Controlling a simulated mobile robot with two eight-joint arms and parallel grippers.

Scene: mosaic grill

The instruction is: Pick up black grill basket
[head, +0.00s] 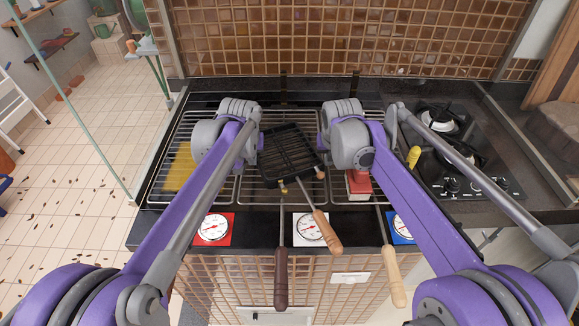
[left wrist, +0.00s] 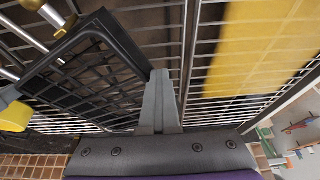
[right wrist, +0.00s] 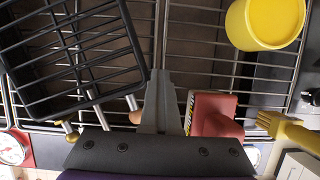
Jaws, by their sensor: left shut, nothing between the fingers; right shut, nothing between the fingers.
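The black grill basket (head: 291,150) lies tilted on the wire grill grates between my two grippers. Its metal stem runs toward the front and ends in a wooden handle (head: 327,232). In the left wrist view the basket (left wrist: 88,75) is just left of my left gripper (left wrist: 160,98), which is shut and empty beside the basket's edge. In the right wrist view the basket (right wrist: 72,60) is at upper left, beside my right gripper (right wrist: 160,100), which is also shut and empty. In the head view my wrists hide both fingertips.
A yellow item (head: 180,168) lies on the left grate. A red block (head: 358,185), a yellow cylinder (right wrist: 265,22) and a yellow brush (right wrist: 290,130) are near my right gripper. Tools with a dark handle (head: 281,278) and a light handle (head: 393,276) overhang the front edge. A gas hob (head: 450,160) is at right.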

